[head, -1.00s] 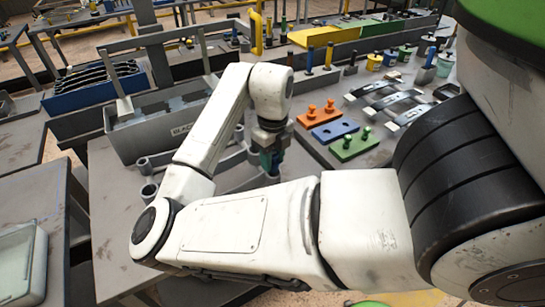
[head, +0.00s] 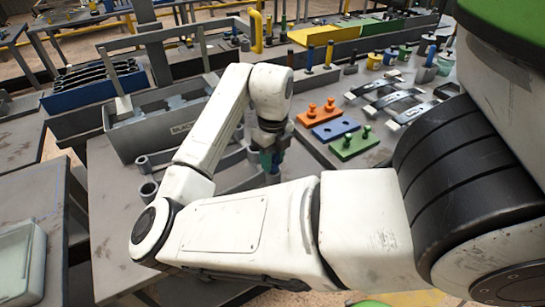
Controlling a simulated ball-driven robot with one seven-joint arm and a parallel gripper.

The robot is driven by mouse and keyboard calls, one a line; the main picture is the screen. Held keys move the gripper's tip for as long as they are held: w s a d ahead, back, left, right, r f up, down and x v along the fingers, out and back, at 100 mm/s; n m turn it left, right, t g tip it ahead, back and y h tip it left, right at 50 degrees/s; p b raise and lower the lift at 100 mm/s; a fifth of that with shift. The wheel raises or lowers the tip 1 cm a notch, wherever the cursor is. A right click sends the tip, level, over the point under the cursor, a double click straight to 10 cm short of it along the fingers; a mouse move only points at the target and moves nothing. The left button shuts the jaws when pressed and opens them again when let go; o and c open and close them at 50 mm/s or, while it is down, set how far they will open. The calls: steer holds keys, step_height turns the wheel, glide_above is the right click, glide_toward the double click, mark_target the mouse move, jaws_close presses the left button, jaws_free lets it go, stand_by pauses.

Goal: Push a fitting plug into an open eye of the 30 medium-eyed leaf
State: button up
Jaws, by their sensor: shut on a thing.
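My gripper (head: 271,160) points down at the far side of my forearm, over the grey bench. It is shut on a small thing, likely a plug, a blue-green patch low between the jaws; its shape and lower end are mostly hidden. Grey leaves with rolled eyes lie on the bench just left of and below the gripper; one open eye (head: 146,164) shows at the left end of a leaf, and another eye (head: 148,190) sits nearer. I cannot read which is the 30 leaf. My arm hides parts of the leaves. Whether the held thing touches an eye cannot be told.
Right of the gripper lie an orange plate (head: 319,114) with upright plugs, a blue plate (head: 336,130) and a green plate (head: 353,146) with plugs. Several curved leaves (head: 384,99) lie beyond. A grey labelled bin (head: 127,140) stands at the back left.

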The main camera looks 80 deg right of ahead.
steer(key=shift+f+b, duration=0.55)
steer(key=shift+f, duration=0.15)
steer(key=o, duration=1.5)
steer(key=shift+c, duration=0.2)
steer(key=shift+r, duration=0.1)
steer(key=shift+r+p, duration=2.7)
steer(key=shift+r, duration=0.7)
